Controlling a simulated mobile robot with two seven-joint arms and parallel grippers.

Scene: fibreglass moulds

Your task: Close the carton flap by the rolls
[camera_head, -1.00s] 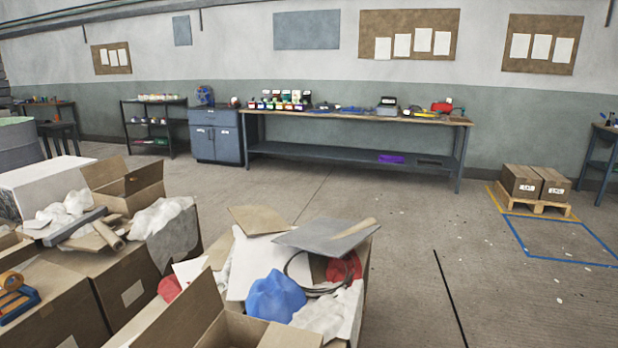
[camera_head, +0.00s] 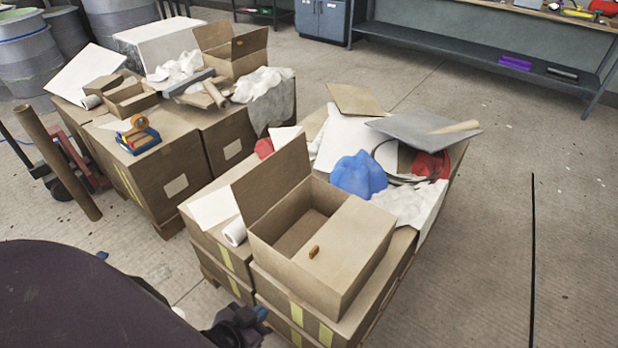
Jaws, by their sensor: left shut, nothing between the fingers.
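An open carton (camera_head: 345,285) stands on the near pallet stack. Its left flap (camera_head: 272,187) stands up, tilted outward, and its right flap (camera_head: 352,243) lies flat over part of the opening. A small brown piece (camera_head: 314,252) lies on the flat flap. A white roll (camera_head: 234,232) lies just left of the carton, beside the raised flap. My left gripper (camera_head: 262,314) is at the bottom edge, low and left of the carton, apart from the flaps; it is shut and empty. Its lower part is cut off. My right gripper is not in view.
A blue bag (camera_head: 359,175), a grey board (camera_head: 423,131) and crumpled white sheeting (camera_head: 408,205) crowd the stack behind the carton. A second stack (camera_head: 180,177) holds another open carton (camera_head: 232,65) and a tape dispenser (camera_head: 138,135).

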